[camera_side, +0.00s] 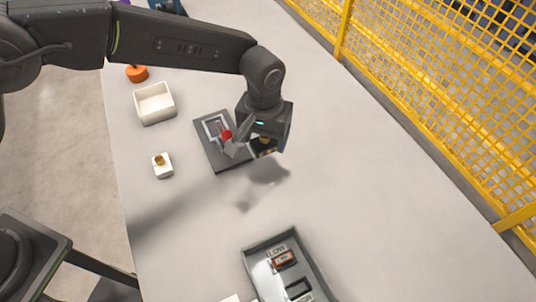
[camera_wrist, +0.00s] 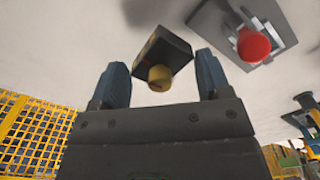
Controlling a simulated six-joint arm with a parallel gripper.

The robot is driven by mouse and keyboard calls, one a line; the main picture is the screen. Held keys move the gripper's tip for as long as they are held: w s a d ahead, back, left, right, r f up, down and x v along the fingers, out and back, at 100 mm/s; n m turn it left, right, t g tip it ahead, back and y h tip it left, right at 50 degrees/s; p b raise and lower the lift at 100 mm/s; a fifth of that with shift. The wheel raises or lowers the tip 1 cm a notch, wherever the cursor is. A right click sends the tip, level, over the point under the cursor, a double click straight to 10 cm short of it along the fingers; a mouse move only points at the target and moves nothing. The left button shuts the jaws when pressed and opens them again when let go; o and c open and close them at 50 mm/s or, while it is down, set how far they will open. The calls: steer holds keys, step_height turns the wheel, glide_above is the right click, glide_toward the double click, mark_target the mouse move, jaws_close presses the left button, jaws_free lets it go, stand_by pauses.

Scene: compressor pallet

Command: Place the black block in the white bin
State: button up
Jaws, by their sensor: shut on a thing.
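The black block (camera_wrist: 163,48) has a yellow-gold knob (camera_wrist: 160,77) on it. In the wrist view it sits between the two fingers of my gripper (camera_wrist: 161,78), tilted in the picture. In the side view my gripper (camera_side: 252,149) holds the block (camera_side: 266,152) above the table, with a shadow below and to the right. My gripper is shut on it; the finger contact is partly hidden. The white bin (camera_side: 158,118) stands at the upper left of the table and looks empty. It is apart from my gripper, to the left.
A dark plate with a red knob (camera_side: 226,135) lies beside my gripper; the knob also shows in the wrist view (camera_wrist: 254,45). A white block with a gold knob (camera_side: 162,166), an orange piece (camera_side: 137,73) and a grey tray (camera_side: 255,284) are on the table. A yellow fence (camera_side: 420,75) borders the right.

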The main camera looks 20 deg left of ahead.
mark_target(265, 168)
step_height(265, 168, down, 8)
steer(key=shift+f, duration=0.15)
stand_by(0.3)
steer(key=shift+f, duration=0.2)
steer(key=o, duration=1)
step_height(265, 168, up, 12)
steer(key=shift+r, duration=0.2)
steer(key=shift+a+r, duration=0.1)
